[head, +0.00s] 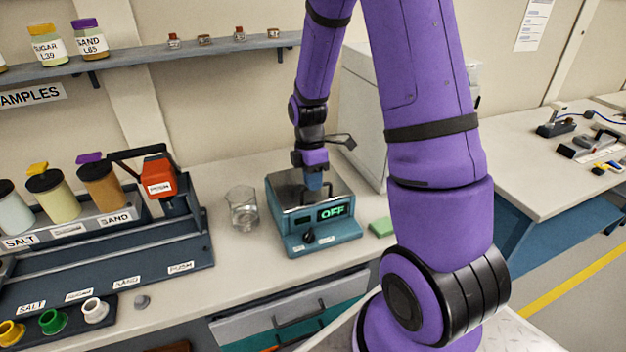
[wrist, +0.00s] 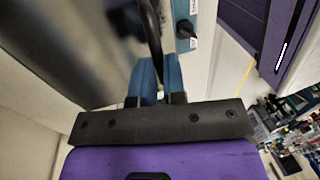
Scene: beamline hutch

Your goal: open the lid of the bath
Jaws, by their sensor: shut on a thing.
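The bath (head: 322,237) is a teal box on the bench with a green "OFF" display and a dark knob on its front. Its shiny metal lid (head: 287,189) lies on top and looks down, nearly flat. My gripper (head: 314,185) reaches down from above over the lid and hides part of it. In the wrist view, the blue fingers of my gripper (wrist: 157,80) are shut on the black lid handle (wrist: 151,32). The metal lid (wrist: 70,50) fills the left of that view, and the bath's knob (wrist: 187,28) shows at the top.
A glass beaker (head: 243,208) stands close left of the bath, and a green block (head: 381,227) lies to its right. A dispenser rack (head: 110,250) with jars is at left. A shelf (head: 150,58) runs above. A pale cabinet (head: 362,120) stands behind right.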

